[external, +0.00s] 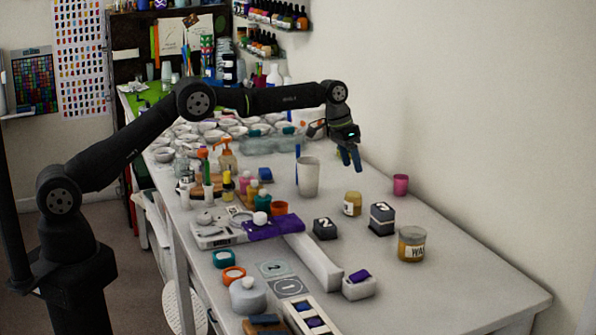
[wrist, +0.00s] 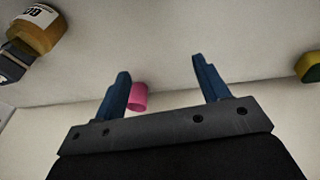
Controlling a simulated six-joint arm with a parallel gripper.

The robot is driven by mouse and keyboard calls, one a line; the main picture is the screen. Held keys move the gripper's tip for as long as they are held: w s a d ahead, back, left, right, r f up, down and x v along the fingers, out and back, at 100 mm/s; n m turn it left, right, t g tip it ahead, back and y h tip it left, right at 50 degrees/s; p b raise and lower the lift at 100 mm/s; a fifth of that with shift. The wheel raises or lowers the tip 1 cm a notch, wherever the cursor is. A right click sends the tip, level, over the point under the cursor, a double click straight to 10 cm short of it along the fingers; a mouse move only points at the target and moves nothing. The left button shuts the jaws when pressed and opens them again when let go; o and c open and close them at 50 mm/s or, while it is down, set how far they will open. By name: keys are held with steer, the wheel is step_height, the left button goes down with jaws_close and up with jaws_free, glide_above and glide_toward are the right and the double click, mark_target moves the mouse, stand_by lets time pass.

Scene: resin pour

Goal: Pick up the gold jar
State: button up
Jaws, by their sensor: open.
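The gold jar (external: 353,204) is a small yellow-gold jar with a pale label. It stands upright on the table in the external view. In the wrist view, a gold jar (wrist: 38,34) is cut off at the upper left, with a label that seems to read "GO". My gripper (external: 352,168) is above the table behind the jar, with blue fingers pointing down. In the wrist view my gripper (wrist: 166,88) has its fingers wide apart with nothing held. The jar lies off to the left of them.
A dark numbered box (external: 382,219) stands close to the gold jar's right. A larger amber jar (external: 411,246) is nearer the front. A pink cup (external: 400,185) stands near the wall; it also shows in the wrist view (wrist: 138,97). A tall white cup (external: 308,178) stands left.

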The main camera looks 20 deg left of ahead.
steer(key=a+r+n+t+h, duration=0.1)
steer(key=a+r+t+h, duration=0.1)
steer(key=a+r+t, duration=0.35)
steer(key=s+a+m+t+h, duration=0.1)
steer(key=s+m+t+h, duration=0.2)
steer(key=s, duration=0.7)
steer(key=m+g+h, duration=0.2)
steer(key=g+h, duration=0.1)
steer(key=g, duration=0.2)
glide_toward(361, 199)
steer(key=shift+w+d+f+t, duration=0.25)
steer(key=shift+w+d+f, duration=0.45)
steer(key=shift+d+f, duration=0.25)
steer(key=shift+x, duration=2.6)
steer(key=shift+s+f, duration=0.1)
steer(key=c, duration=1.1)
